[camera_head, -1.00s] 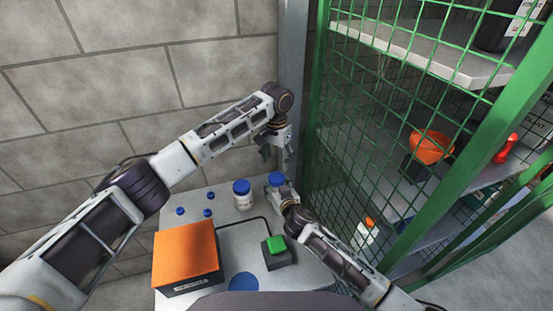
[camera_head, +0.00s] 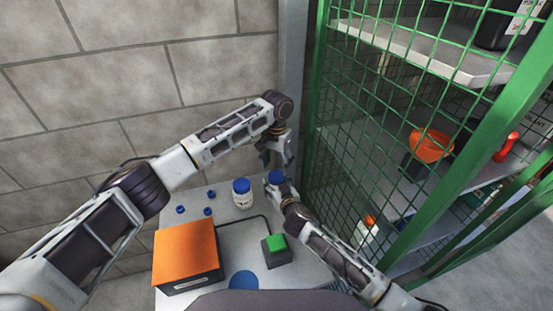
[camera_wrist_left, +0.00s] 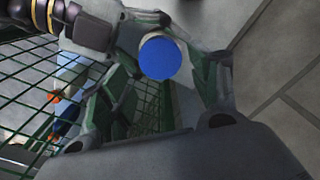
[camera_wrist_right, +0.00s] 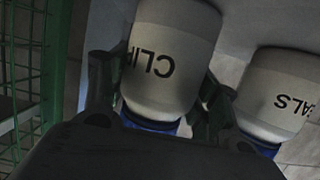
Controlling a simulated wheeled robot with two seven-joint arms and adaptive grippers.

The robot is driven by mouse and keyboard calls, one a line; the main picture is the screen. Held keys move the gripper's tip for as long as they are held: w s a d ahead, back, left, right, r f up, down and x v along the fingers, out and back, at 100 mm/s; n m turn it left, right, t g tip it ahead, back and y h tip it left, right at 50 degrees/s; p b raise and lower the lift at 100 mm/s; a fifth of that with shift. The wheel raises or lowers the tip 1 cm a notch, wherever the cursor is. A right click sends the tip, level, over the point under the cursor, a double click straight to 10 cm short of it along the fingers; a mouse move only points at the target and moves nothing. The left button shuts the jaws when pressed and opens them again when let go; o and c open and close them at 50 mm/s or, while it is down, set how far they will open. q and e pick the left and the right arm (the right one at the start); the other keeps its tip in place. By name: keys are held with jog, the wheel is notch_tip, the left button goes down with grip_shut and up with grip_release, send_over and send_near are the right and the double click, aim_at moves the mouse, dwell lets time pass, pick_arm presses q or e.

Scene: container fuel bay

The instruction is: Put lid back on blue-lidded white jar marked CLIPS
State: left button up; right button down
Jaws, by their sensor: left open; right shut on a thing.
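The white jar marked CLIPS (camera_wrist_right: 165,60) stands between the fingers of my right gripper (camera_wrist_right: 155,95), which is shut on it. A blue lid (camera_head: 276,177) sits at its top in the head view. In the left wrist view the lid (camera_wrist_left: 160,57) shows as a round blue disc between the fingers of my left gripper (camera_head: 276,158). My left gripper is open, just above the jar, and holds nothing. Whether the lid is fully seated cannot be told.
A second blue-lidded white jar (camera_head: 242,193), its label ending in ALS, stands close left. Several small blue caps (camera_head: 208,211), an orange-topped box (camera_head: 186,250) and a green button (camera_head: 276,243) share the table. A green mesh cage (camera_head: 350,150) stands close at right.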

aim_at(276, 175)
pick_arm(q)
jog(key=shift+f, duration=2.65)
jog(key=shift+c, duration=0.3)
jog(key=c, duration=0.8)
jog(key=o, duration=1.2)
jog(key=shift+r, duration=0.15)
notch_tip(276, 175, up, 12)
